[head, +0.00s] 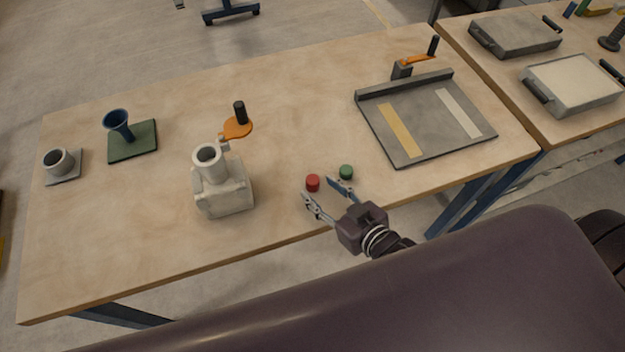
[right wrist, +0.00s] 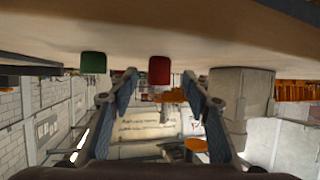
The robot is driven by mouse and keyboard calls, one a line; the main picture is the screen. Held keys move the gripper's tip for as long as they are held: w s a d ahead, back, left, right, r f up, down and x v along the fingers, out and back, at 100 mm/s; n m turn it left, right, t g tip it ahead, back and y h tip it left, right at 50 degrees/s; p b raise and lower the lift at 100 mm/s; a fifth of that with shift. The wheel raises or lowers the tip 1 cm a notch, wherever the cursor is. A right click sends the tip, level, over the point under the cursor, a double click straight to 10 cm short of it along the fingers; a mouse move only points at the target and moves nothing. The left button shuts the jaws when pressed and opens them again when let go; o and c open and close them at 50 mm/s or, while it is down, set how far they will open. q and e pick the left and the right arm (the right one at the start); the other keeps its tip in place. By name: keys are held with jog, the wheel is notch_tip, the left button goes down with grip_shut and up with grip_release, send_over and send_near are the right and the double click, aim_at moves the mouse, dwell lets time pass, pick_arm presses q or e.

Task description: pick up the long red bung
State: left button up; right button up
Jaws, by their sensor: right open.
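The red bung (head: 312,183) stands upright on the table near its front edge. My right gripper (head: 316,189) is open and empty, coming from the front right, with its fingers pointing toward the red bung. In the right wrist view, which shows the scene upside down, the red bung (right wrist: 159,70) appears between and just beyond the open fingertips (right wrist: 160,78). I cannot tell whether the bung is within the jaws. A green bung (head: 346,172) stands just right of it; it also shows in the right wrist view (right wrist: 93,62). My left gripper is not in view.
A pale block with a round neck (head: 225,192) stands left of the bungs, an orange crank (head: 236,127) behind it. A grey tray with two strips (head: 430,145) lies at the right. A blue funnel (head: 118,122) and grey cup (head: 58,162) are far left. The table's middle is clear.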

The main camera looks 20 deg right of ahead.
aim_at(317, 186)
jog(key=x, duration=0.4)
jog(key=shift+w+p, duration=0.2)
jog(key=shift+p, duration=0.1)
jog(key=c, duration=0.9)
